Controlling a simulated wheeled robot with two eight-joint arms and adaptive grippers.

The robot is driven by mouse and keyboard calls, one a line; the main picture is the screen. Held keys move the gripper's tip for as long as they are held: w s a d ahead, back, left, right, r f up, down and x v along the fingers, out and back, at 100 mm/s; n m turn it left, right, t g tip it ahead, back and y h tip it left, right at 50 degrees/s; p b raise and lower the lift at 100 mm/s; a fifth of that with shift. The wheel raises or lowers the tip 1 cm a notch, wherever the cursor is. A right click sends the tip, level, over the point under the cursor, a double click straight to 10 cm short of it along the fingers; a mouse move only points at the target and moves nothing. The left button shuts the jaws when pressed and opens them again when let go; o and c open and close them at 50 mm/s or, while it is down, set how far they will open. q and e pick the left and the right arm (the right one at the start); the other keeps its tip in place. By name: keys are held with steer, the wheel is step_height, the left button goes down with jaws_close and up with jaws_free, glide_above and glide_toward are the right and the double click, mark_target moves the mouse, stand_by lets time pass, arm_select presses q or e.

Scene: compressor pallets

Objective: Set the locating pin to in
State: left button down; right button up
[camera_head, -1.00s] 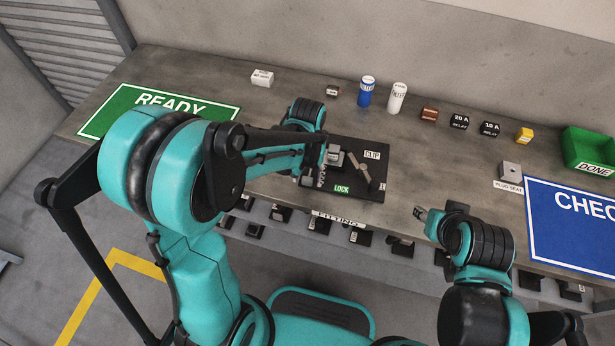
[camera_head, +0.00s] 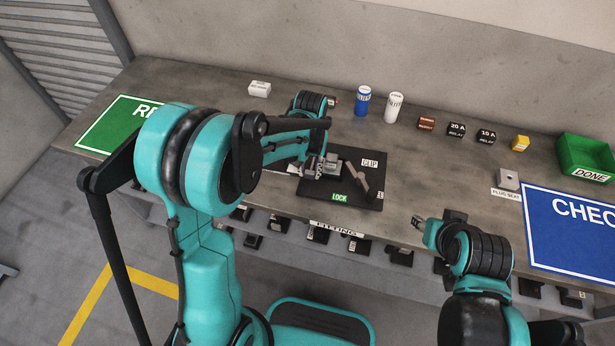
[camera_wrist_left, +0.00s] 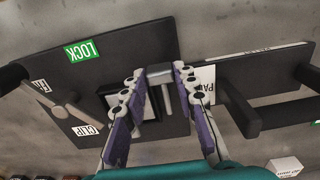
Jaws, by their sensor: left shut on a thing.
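A dark fixture board (camera_head: 345,206) lies on the bench, with a green LOCK label (camera_head: 340,197) and a white CLIP label (camera_head: 370,163). My left gripper (camera_head: 318,168) is at the board's left part. In the left wrist view, its two purple-padded fingers (camera_wrist_left: 160,82) are shut on a small grey metal piece (camera_wrist_left: 160,71), which looks like the locating pin. The fingers partly hide it, and I cannot read its in or out position. A grey lever (camera_wrist_left: 66,108) sits on the board, apart from the gripper. My right gripper (camera_head: 431,229) is near the bench's front edge, its jaws unclear.
A blue can (camera_head: 362,101), a white can (camera_head: 394,107) and several small blocks stand along the back. A green DONE bin (camera_head: 586,160) and a blue CHECK mat (camera_head: 575,230) are at right. A green READY mat (camera_head: 103,132) is at left. Bare bench lies right of the board.

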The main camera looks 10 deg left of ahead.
mark_target(310, 171)
arm_select(q)
steer(key=c, duration=1.2)
jaws_free()
steer(key=shift+o, duration=0.2)
step_height(310, 171, up, 12)
steer(key=s+a+t, duration=0.2)
steer(key=s+t, duration=0.1)
steer(key=s, duration=0.5)
steer(key=s+a+t, duration=0.2)
steer(key=s+t, duration=0.2)
steer(key=s, duration=0.4)
steer(key=shift+s+a+r, duration=0.15)
steer(key=shift+a+r, duration=0.1)
steer(key=shift+r, duration=0.2)
